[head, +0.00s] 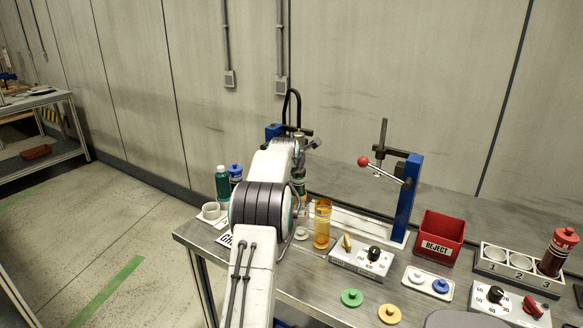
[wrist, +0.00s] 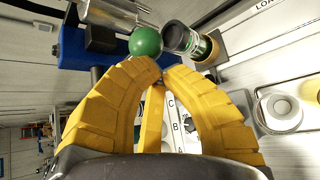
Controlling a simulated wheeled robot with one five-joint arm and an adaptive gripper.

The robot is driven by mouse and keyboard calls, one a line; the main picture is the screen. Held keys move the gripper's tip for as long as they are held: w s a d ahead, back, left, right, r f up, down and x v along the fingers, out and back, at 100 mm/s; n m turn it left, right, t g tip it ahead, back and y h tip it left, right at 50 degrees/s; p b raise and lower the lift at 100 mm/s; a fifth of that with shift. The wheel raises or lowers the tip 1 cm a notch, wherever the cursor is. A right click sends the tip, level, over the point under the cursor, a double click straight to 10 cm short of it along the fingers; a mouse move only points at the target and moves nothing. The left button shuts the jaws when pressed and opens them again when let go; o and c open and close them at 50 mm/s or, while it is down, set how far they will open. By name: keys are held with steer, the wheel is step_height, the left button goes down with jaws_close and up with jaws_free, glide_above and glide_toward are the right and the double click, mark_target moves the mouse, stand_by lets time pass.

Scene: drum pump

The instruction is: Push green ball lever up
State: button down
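The green ball (wrist: 145,41) shows in the wrist view, just beyond my fingertips and slightly left of them. Behind it are a blue block (wrist: 72,48) and a metal cylinder (wrist: 110,14). My gripper (wrist: 160,76) has yellow fingers that come together at the tips, with nothing seen between them. I cannot tell whether the tips touch the ball. In the head view my arm hides the green ball and most of its stand; only a blue part (head: 273,131) and a black hose (head: 291,95) show past it.
A dark bottle (wrist: 187,40) is close right of the ball. A red-ball lever (head: 363,161) on a blue post (head: 408,198) stands farther right. An amber cylinder (head: 322,224), a dial box (head: 362,258) and a red REJECT bin (head: 440,237) share the bench.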

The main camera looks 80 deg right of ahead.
steer(key=shift+w+r+p, duration=0.1)
steer(key=shift+r+p, duration=0.8)
steer(key=shift+r, duration=0.5)
steer(key=shift+r, duration=0.1)
stand_by(0.6)
steer(key=shift+r+p, duration=0.7)
steer(key=shift+p, duration=0.05)
steer(key=shift+f, duration=0.1)
